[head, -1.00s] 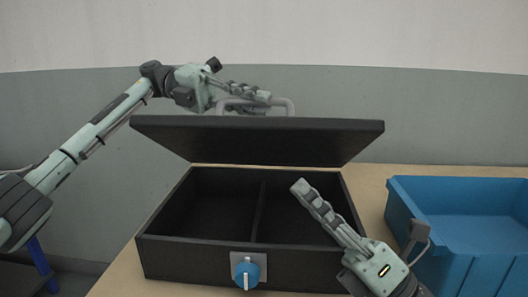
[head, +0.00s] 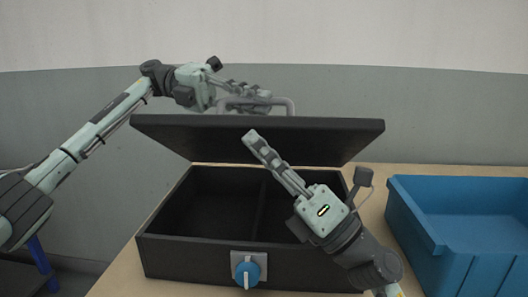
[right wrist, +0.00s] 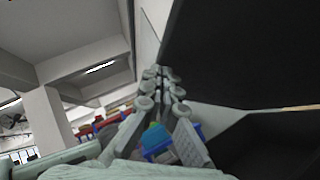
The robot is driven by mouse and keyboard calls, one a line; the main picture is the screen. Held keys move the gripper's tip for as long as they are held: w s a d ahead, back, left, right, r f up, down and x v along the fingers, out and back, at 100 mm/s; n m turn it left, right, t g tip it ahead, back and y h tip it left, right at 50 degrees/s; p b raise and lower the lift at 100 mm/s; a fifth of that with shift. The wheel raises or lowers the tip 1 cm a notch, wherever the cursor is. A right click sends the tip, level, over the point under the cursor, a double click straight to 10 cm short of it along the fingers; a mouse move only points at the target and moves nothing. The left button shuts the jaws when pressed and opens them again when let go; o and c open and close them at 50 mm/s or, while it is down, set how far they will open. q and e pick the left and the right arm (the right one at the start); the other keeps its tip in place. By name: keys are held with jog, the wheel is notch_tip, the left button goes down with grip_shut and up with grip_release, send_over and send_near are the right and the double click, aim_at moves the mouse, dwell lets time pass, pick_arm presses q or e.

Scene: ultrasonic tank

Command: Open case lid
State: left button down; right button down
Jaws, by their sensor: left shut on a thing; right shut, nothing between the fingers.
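The black case (head: 200,253) stands on the table with its lid (head: 180,135) raised and tilted over the back. Its inside is split by a divider and looks empty. A grey handle (head: 290,106) rises behind the lid's upper edge. My left gripper (head: 262,97) is shut on the handle. My right gripper (head: 251,137) is shut and empty, its fingertips in front of the lid's underside in the head view; whether they touch it I cannot tell. The right wrist view shows its closed fingers (right wrist: 165,75) beside the dark lid (right wrist: 240,50). A blue knob latch (head: 248,271) sits on the case front.
A blue bin (head: 460,245) stands on the table (head: 372,190) to the right of the case. A grey wall is behind. In the right wrist view, blue and red containers (right wrist: 157,140) show beyond the fingers.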

pick_arm(q)
jog(key=shift+r, duration=0.1)
pick_arm(e)
jog(key=shift+r, duration=0.1)
pick_arm(q)
jog(key=shift+d, duration=0.1)
pick_arm(e)
jog(key=shift+w+d+r, duration=0.1)
jog(key=shift+w+r, duration=0.4)
jog(key=shift+r, duration=0.15)
pick_arm(q)
jog(key=shift+s+f, duration=0.1)
jog(key=shift+f, duration=0.2)
pick_arm(e)
jog(key=shift+w+d+r, duration=0.1)
jog(key=shift+r, duration=0.05)
pick_arm(q)
jog(key=c, duration=1.9)
grip_release()
jog(key=shift+o, duration=0.2)
